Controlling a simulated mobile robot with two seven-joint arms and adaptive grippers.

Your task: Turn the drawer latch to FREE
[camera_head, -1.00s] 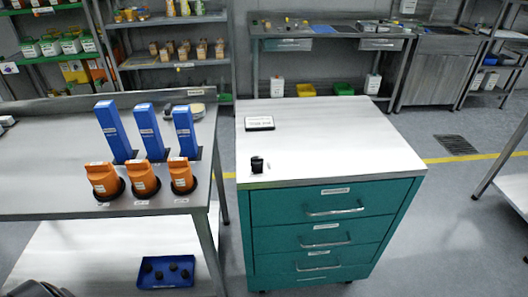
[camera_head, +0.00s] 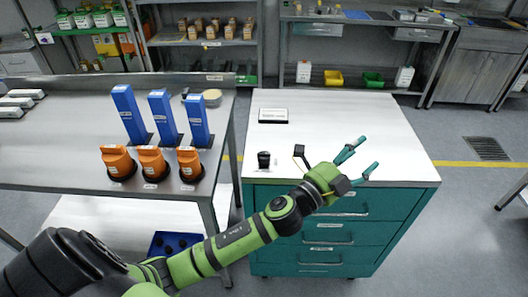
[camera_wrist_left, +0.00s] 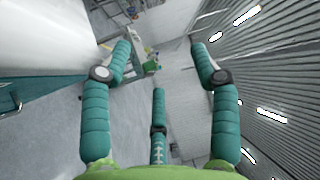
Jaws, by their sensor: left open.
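A small black knob (camera_head: 264,160), which looks like the drawer latch, stands upright near the front left of the white top of the teal drawer cabinet (camera_head: 262,212). A small label lies in front of it, too small to read. My left gripper (camera_head: 366,154) is open and empty, over the front right part of the cabinet top. Its teal fingers point right, away from the knob, and touch nothing that I can see. In the left wrist view the spread fingers (camera_wrist_left: 160,55) show with nothing between them; the knob is not seen there. My right gripper is not in view.
A dark-framed plate (camera_head: 273,115) lies at the back of the cabinet top. Left of a narrow gap stands a steel table (camera_head: 50,150) with blue upright boxes (camera_head: 130,115) and orange parts (camera_head: 117,162). My left arm crosses before the cabinet's drawers.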

